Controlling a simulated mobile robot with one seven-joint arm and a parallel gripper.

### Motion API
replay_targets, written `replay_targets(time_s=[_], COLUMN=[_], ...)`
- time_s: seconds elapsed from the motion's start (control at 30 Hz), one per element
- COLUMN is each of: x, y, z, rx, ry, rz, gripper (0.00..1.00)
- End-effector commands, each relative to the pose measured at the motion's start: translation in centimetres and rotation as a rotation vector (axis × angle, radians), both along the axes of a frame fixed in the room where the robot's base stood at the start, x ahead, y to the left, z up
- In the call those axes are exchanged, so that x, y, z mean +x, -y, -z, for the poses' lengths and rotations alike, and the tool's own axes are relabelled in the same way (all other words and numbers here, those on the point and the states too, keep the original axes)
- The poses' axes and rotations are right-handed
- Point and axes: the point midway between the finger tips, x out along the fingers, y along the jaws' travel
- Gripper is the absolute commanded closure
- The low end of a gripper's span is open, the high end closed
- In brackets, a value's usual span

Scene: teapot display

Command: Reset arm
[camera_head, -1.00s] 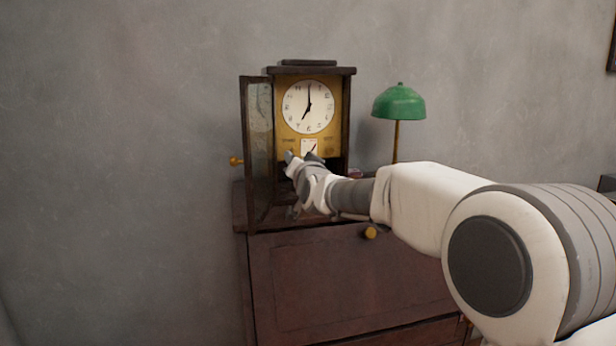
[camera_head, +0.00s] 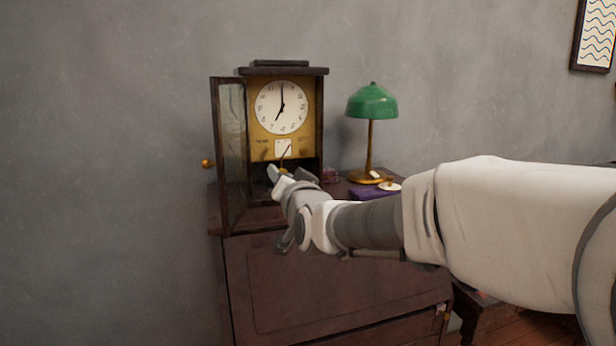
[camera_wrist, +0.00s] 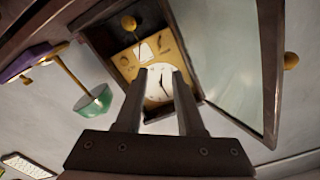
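My gripper (camera_head: 287,177) is at the end of my white and grey arm, in front of the lower opening of the clock (camera_head: 286,150). In the wrist view my gripper (camera_wrist: 165,75) has its two fingers apart with nothing between them, the clock face (camera_wrist: 160,82) showing beyond. The clock stands upright on the dark wooden cabinet (camera_head: 340,285), with its glass door (camera_head: 232,150) swung open to the left. My forearm reaches in from the right and hides part of the cabinet top.
A green lamp (camera_head: 372,102) stands right of the clock, beside a purple book (camera_head: 365,192) with a small white item (camera_head: 389,187) by it. The open door stands close left of my gripper. A framed picture (camera_head: 594,35) hangs at upper right.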

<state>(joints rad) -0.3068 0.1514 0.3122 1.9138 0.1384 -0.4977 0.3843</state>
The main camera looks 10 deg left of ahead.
Motion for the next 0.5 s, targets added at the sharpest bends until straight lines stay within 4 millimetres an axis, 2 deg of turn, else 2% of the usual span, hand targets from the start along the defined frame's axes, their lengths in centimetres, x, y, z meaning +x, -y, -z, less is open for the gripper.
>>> replay_targets(time_s=[0.27, 0.37, 0.47, 0.5], x=[-0.1, -0.6, -1.8, -2.5], y=[0.4, 2.3, 5.8, 7.6], z=[0.0, 0.3, 1.1, 1.6], rx=[-0.014, -0.072, -0.177, -0.226], ry=[-0.004, -0.026, -0.077, -0.105], rz=[0.004, 0.021, 0.052, 0.069], gripper=[0.62, 0.62, 0.62, 0.62])
